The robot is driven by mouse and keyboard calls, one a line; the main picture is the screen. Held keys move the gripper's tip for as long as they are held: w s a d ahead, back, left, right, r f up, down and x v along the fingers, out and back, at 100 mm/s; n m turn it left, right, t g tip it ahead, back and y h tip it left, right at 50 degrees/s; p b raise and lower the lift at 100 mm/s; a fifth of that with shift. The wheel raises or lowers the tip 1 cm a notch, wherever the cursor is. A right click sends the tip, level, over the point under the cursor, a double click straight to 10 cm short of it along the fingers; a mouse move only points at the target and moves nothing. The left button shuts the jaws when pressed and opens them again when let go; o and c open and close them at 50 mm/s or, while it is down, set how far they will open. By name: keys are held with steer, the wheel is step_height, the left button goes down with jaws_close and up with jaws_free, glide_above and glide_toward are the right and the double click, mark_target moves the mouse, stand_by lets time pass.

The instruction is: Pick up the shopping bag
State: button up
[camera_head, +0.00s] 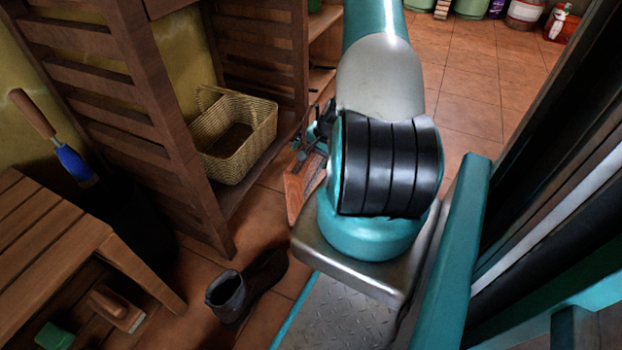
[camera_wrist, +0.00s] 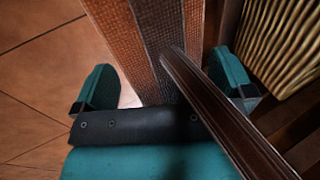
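The shopping bag (camera_head: 302,190) is orange-brown and woven, with a dark mesh-like side. In the head view it is just left of my arm, near the wooden shelf, and the arm hides part of it. In the wrist view the bag (camera_wrist: 160,40) lies between my gripper's fingers (camera_wrist: 165,84), which are wide apart with one on each side. Its dark brown strap (camera_wrist: 225,115) slants across the front of the gripper. I cannot tell whether a finger touches the bag. My gripper (camera_head: 320,128) is mostly hidden in the head view.
A wicker basket (camera_head: 232,138) stands on the low shelf, close to the right finger. A slatted wooden bench (camera_head: 45,240) is at left, with a wood-handled brush (camera_head: 118,308) nearby.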

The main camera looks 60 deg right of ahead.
steer(key=c, duration=1.1)
steer(key=shift+c, duration=0.2)
steer(key=shift+r, duration=0.1)
